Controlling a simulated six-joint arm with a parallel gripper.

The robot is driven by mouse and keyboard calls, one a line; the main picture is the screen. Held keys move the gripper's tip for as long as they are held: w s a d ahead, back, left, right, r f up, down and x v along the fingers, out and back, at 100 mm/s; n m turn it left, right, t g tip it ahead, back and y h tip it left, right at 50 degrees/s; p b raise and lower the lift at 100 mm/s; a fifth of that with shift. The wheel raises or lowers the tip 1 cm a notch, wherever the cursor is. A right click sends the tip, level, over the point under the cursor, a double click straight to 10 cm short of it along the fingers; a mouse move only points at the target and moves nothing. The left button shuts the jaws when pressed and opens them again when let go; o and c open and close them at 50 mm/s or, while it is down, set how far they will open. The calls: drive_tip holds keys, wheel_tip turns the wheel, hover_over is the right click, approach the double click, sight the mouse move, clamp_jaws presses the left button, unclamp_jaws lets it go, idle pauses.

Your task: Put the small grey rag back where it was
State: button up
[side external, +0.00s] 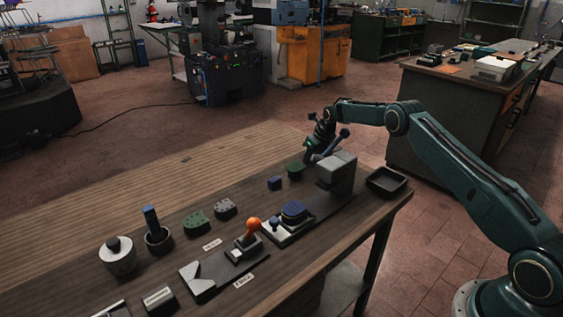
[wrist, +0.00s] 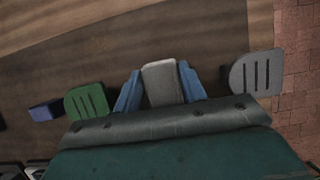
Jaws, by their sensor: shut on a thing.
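In the wrist view, my gripper (wrist: 160,92) has its two blue fingers on either side of a small light grey piece, which looks like the small grey rag (wrist: 163,82). The fingers are closed on it. In the side view my gripper (side external: 314,150) is over the far right part of the bench, behind the grey press block (side external: 338,172). The rag cannot be made out there. I cannot tell how high above the bench it is.
A green slotted piece (wrist: 87,102) and a blue block (wrist: 45,111) lie left of my gripper; a grey slotted piece (wrist: 255,74) lies right. A black tray (side external: 386,182) sits at the bench's right end. The back of the bench (side external: 200,165) is clear.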

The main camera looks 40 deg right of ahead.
drive_tip(key=o, duration=0.9)
drive_tip(key=shift+f, duration=0.15)
drive_tip(key=v, duration=1.2)
drive_tip(key=shift+r, duration=0.25)
